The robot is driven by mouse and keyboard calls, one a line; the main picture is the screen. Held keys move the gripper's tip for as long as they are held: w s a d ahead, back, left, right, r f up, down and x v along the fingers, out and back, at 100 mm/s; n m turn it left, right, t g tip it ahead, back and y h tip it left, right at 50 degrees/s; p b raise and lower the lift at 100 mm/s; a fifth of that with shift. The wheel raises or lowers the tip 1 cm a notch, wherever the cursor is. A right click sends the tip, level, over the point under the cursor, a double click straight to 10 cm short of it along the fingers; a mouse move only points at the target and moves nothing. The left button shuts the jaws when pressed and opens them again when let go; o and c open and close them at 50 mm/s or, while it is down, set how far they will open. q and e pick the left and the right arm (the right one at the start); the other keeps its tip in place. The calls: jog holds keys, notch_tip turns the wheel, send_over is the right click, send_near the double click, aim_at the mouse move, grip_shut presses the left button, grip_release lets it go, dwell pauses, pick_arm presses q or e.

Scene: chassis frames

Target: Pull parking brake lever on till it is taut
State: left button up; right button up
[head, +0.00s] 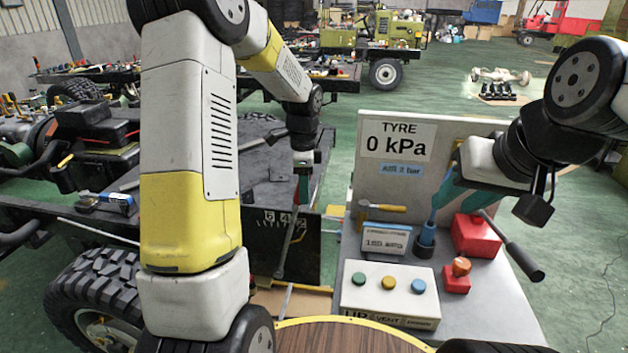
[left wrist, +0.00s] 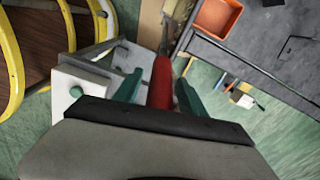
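A lever (head: 291,238) stands up in front of the dark chassis plate, its rod slanting down to the left; I take it to be the parking brake lever. My left gripper (head: 302,180) is at its upper end. In the left wrist view a red grip (left wrist: 161,82) lies between the green fingers of the left gripper (left wrist: 160,92), with narrow gaps seeming to show on both sides. Contact is hard to judge. My right gripper (head: 442,195) is over the bench by a blue upright piece (head: 425,238); its fingertips are partly hidden and its opening is unclear.
The grey bench (head: 470,310) carries a tyre pressure panel (head: 397,140) reading 0 kPa, a button box (head: 388,295) and a red block (head: 474,236) with a black-handled lever (head: 524,262). A large tyre (head: 92,300) is at left. An orange bin (left wrist: 217,16) shows in the left wrist view.

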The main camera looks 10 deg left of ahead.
pick_arm(q)
grip_shut()
jog(key=shift+a+r, duration=0.1)
dwell(1.2)
